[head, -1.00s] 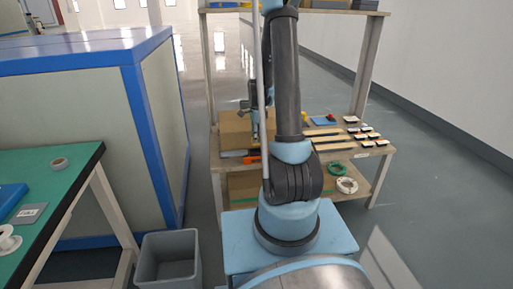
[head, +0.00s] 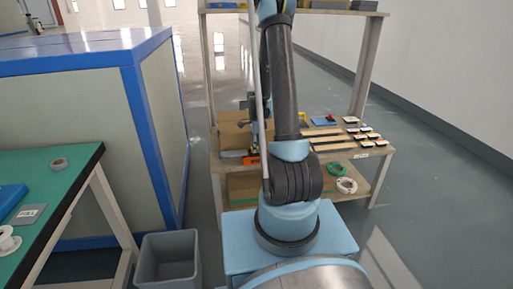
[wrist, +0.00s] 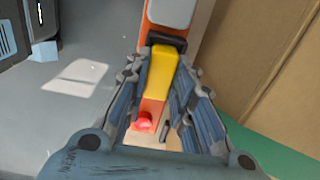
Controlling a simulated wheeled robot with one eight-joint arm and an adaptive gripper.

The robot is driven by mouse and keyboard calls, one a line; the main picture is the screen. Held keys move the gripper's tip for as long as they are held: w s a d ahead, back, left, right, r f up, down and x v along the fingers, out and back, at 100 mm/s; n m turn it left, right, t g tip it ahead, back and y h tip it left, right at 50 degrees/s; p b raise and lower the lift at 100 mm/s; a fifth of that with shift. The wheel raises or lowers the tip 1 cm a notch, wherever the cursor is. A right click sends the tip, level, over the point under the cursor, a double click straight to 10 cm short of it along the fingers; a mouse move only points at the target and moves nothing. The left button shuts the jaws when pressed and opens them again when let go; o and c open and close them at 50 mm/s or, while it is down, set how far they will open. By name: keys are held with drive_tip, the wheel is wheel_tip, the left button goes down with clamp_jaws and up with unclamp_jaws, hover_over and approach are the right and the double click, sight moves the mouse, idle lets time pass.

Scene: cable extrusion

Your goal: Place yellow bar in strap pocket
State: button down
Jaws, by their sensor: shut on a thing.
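In the wrist view, my gripper (wrist: 163,72) is shut on the yellow bar (wrist: 162,68), which lies lengthwise between the fingers. The bar's far end is at a dark strap-like band (wrist: 167,41) across an orange piece (wrist: 164,31). I cannot tell whether the bar's end is inside the band or only against it. The orange piece also shows below the bar, with a red knob (wrist: 143,122) near the palm. In the head view, the orange piece (head: 251,161) is at the shelf's front edge; my arm hides much of the gripper, and the bar cannot be made out.
A shelf rack (head: 340,154) holds a cardboard box (head: 232,132), several small dark-and-white items at right, and a blue tray (head: 323,121). Green and white rings (head: 346,185) lie on the lower shelf. A grey bin (head: 168,258) and green table (head: 75,185) stand left.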

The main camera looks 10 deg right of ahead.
drive_tip(key=c, duration=1.4)
unclamp_jaws()
drive_tip(key=shift+o, duration=0.2)
drive_tip(key=shift+r, duration=0.1)
wheel_tip(320, 180, up, 12)
drive_tip(key=s+r+n, duration=0.4)
drive_tip(key=s+r, duration=0.2)
drive_tip(key=s, duration=0.3)
drive_tip(key=s+f+n+t, duration=0.1)
drive_tip(key=s+n+t, duration=0.1)
drive_tip(key=s+n, duration=1.2)
drive_tip(key=shift+s+f, duration=0.15)
drive_tip(key=shift+s, duration=5.7)
